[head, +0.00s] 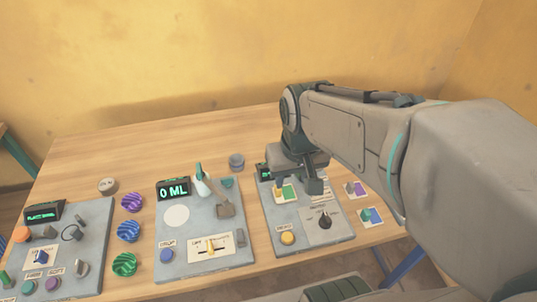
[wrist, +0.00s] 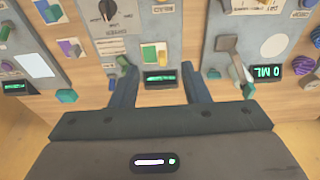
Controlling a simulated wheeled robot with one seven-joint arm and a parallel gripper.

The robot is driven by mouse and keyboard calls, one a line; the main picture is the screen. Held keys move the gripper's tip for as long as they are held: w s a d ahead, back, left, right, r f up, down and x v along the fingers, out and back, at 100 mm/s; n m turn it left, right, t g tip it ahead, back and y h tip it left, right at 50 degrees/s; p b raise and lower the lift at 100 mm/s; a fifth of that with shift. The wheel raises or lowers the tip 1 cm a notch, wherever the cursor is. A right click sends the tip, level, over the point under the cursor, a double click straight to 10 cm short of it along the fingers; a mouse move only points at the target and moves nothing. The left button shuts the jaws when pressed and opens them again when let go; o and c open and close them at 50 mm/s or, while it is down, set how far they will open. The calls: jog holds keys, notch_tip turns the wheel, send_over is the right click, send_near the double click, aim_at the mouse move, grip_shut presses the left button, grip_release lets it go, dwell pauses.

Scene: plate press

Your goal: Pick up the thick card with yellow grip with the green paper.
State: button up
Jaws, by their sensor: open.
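The thick card with the yellow grip and green paper (head: 288,193) lies on the upper part of the right grey panel in the head view, partly behind my gripper. It also shows in the wrist view (wrist: 161,52), beyond the fingertips and near a small lit display. My gripper (head: 312,186) hangs over the right panel, just beside the card. In the wrist view my gripper (wrist: 160,80) has its two dark fingers wide apart with nothing between them.
The panel carries a black knob (head: 325,220) and a yellow button (head: 287,238). The middle panel has a lever (head: 224,208).

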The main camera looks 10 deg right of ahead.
jog(key=g+p, duration=0.2)
jog(key=p, duration=0.1)
send_over(285, 190)
jog(key=s+a, duration=0.1)
jog(key=a, duration=0.1)
notch_tip(285, 190, down, 3)
notch_tip(285, 190, down, 8)
jog(key=shift+f, duration=0.25)
jog(key=shift+a+f+p, duration=0.15)
jog(key=shift+f+p, duration=0.25)
jog(key=shift+f, duration=0.95)
jog(key=shift+a+f+p, duration=0.1)
jog(key=shift+f+p, duration=0.3)
jog(key=shift+f, duration=0.95)
grip_shut()
